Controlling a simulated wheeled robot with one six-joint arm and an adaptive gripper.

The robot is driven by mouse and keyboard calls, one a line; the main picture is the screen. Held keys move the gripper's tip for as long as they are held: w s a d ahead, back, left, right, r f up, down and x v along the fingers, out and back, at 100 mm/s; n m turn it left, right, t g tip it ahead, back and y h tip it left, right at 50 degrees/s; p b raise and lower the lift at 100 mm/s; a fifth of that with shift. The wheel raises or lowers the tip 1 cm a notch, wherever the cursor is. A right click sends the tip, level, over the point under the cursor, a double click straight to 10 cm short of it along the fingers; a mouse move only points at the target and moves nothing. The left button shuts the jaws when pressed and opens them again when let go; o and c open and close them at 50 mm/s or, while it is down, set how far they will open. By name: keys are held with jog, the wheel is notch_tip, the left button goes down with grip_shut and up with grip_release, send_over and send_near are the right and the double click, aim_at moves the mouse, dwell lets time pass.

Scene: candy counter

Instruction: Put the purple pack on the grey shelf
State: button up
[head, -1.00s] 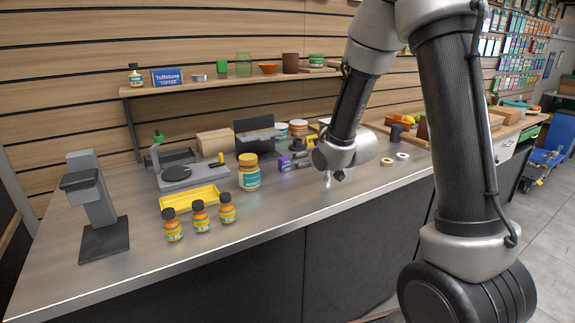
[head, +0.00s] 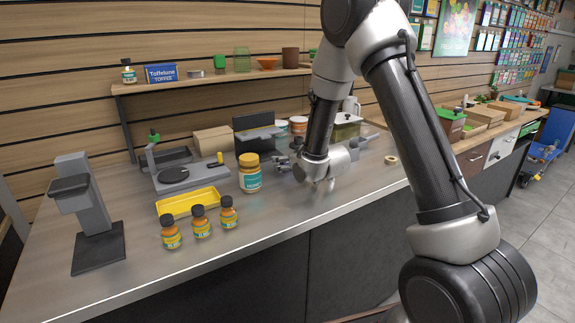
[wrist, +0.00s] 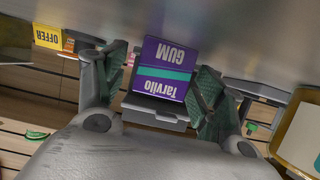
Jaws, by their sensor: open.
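The purple pack (wrist: 166,66), with a teal band and the words "Tarvllo GUM", shows upside down in the wrist view. It stands between the two fingers of my gripper (wrist: 160,74), which is open with visible gaps on both sides. In the head view my gripper (head: 284,163) is low over the counter, right of the big orange jar, and hides the pack. A dark grey stand (head: 254,139) with an upright back panel is behind it. A wall shelf (head: 215,79) has a wooden board and dark brackets; I cannot tell which of these is the grey shelf.
The big orange jar (head: 250,176) stands close left of my gripper. Several small bottles (head: 200,222) and a yellow tray (head: 190,203) are further left. A grey scale (head: 184,176) is behind them. The front of the counter (head: 300,222) is clear.

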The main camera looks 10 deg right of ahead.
jog(key=shift+w+a+f, duration=0.1)
jog(key=shift+w, duration=0.2)
jog(key=c, duration=1.1)
jog(key=shift+c, duration=0.2)
